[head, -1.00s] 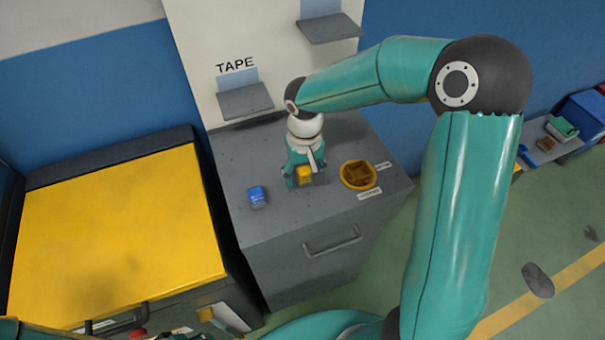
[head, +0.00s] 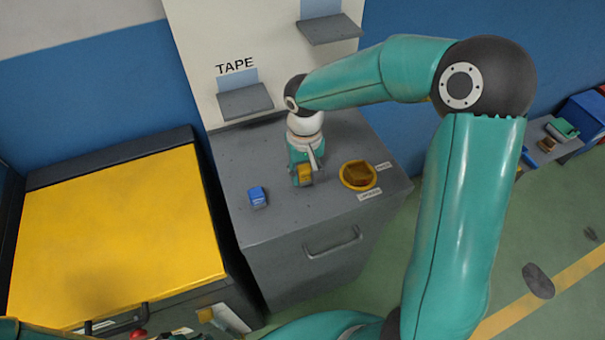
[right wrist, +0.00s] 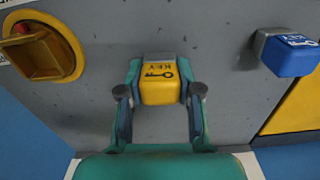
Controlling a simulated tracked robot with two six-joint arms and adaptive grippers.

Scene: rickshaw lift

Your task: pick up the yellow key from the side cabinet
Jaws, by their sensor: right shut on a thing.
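The yellow key (head: 305,174) is a small yellow block on the grey side cabinet (head: 285,226). In the right wrist view the yellow key (right wrist: 161,82) shows a key drawing and the word KEY, with a grey part behind it. My right gripper (head: 304,175) reaches down over the cabinet top and is shut on the yellow key. In the right wrist view the fingers of my right gripper (right wrist: 160,92) press on both sides of the block. My left gripper is not in view.
A blue block (head: 257,196) stands left of the key on the cabinet. A round yellow holder with a brown piece (head: 359,175) is to the right. A TAPE shelf (head: 246,101) is on the wall panel behind. A yellow-topped cabinet (head: 115,235) stands at the left.

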